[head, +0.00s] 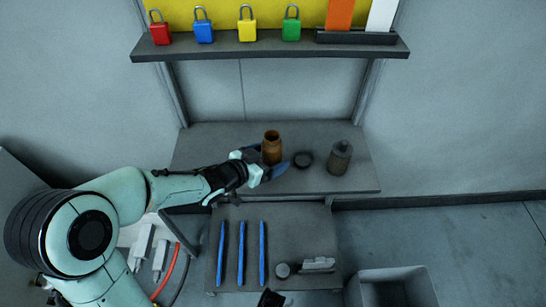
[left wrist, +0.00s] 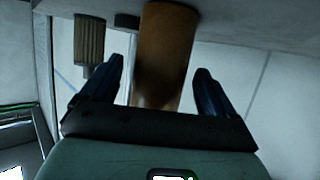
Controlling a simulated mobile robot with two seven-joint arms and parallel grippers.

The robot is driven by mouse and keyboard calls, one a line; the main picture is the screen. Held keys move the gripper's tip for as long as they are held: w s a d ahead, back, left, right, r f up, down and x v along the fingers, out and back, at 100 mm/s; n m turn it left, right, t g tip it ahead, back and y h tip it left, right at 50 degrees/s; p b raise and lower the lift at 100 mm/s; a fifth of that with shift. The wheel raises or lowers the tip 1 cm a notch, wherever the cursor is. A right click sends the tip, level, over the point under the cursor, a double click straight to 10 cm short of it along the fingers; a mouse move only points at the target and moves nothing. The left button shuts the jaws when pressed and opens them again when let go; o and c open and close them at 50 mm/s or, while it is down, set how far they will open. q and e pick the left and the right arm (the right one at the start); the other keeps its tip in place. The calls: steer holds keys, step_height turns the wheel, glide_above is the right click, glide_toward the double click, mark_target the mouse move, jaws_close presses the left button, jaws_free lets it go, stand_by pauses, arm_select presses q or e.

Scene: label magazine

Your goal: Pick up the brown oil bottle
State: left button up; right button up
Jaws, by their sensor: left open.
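The brown oil bottle (head: 271,146) stands upright on the shelf in the head view. My left gripper (head: 267,167) is at the bottle, with its fingers on either side of the lower part. In the left wrist view the brown bottle (left wrist: 163,60) lies between the two spread dark fingers of my left gripper (left wrist: 158,92). A gap shows between each finger and the bottle there, so the gripper is open around it.
A dark round lid or ring (head: 303,159) and a grey bottle (head: 340,157) stand right of the brown bottle on the shelf (head: 215,145). The upper shelf (head: 270,48) holds several coloured padlocks. A lower surface (head: 300,225) carries blue bars. A bin (head: 395,275) is at lower right.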

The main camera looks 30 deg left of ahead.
arm_select(q)
steer(key=shift+x, duration=0.8)
steer(key=shift+r, duration=0.15)
steer(key=c, duration=1.3)
